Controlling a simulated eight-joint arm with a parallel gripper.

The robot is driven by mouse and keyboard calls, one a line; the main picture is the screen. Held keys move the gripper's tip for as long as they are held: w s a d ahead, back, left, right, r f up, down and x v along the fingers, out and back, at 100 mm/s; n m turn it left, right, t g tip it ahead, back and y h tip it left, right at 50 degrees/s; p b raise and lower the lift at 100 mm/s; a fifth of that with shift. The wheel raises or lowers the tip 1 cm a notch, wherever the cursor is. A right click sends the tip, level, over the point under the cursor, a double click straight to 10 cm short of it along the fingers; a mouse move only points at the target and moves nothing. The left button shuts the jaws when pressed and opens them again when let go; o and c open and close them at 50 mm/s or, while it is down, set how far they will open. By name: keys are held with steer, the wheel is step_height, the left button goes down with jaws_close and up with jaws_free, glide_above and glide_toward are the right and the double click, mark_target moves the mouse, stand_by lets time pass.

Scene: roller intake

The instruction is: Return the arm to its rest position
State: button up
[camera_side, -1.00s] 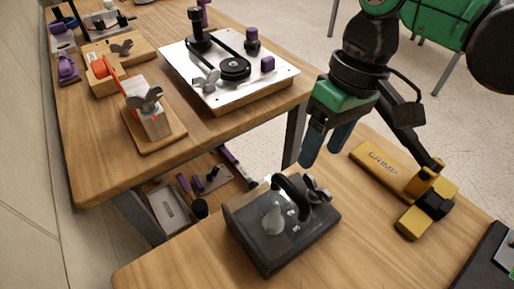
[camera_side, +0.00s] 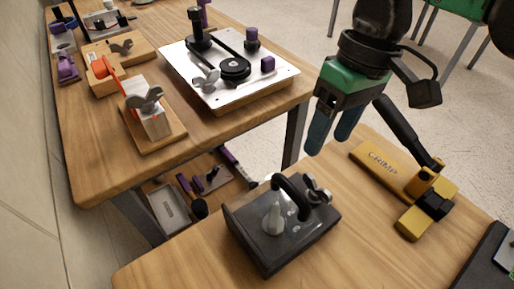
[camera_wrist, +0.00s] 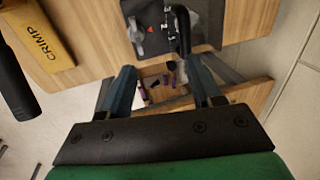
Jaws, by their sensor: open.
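My gripper (camera_side: 333,134) hangs in the air above the gap by the near table, its two blue fingers apart with nothing between them. In the wrist view my gripper (camera_wrist: 165,88) also shows both fingers spread and empty. The dark box with a curved black handle (camera_side: 284,232) stands on the near table, below and to the left of my gripper; it also shows at the top of the wrist view (camera_wrist: 155,28). A yellow crimp tool (camera_side: 388,170) with a black lever lies on the near table, below and to the right of my gripper.
The far table (camera_side: 105,180) holds a white plate with black rollers (camera_side: 225,78), a wooden block with a wing nut (camera_side: 153,118) and other fixtures. A lower shelf with a grey tray (camera_side: 168,208) is beneath. A dark panel (camera_side: 490,262) sits at the right edge.

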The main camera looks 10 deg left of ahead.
steer(key=d+r+m+t, duration=0.1)
steer(key=d+m+t, duration=0.5)
steer(key=d, duration=1.6)
steer(key=s+d+f+m+t+h, duration=0.1)
steer(key=s+d+f+m+t, duration=0.1)
steer(key=d, duration=0.6)
steer(key=shift+s+f+m+t+h, duration=0.3)
steer(key=shift+s+f+m+t, duration=0.15)
steer(key=shift+f, duration=0.25)
